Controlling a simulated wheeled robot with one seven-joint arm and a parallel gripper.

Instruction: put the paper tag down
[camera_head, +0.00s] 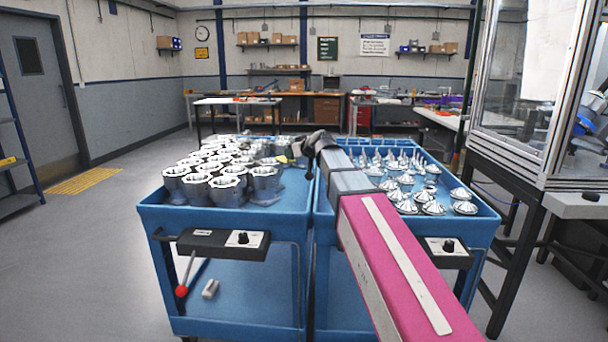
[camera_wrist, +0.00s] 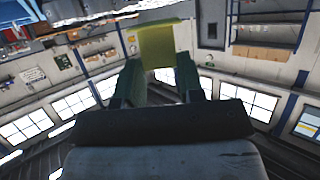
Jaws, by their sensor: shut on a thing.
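The paper tag (camera_wrist: 167,45) is a yellow-green flat piece between the fingertips in the wrist view. My gripper (camera_wrist: 160,75) is shut on it, with one dark green finger on each side. In the head view my gripper (camera_head: 296,152) is at the far right part of the left cart, partly hidden by my own arm. A small yellow patch of the tag (camera_head: 283,159) shows beside it. I cannot tell how far the tag is above the cart.
The left blue cart (camera_head: 225,222) holds several hexagonal-topped metal housings (camera_head: 228,190). The right blue cart (camera_head: 478,226) holds several cone-shaped metal parts (camera_head: 432,207). A framed machine enclosure (camera_head: 553,180) stands at the right.

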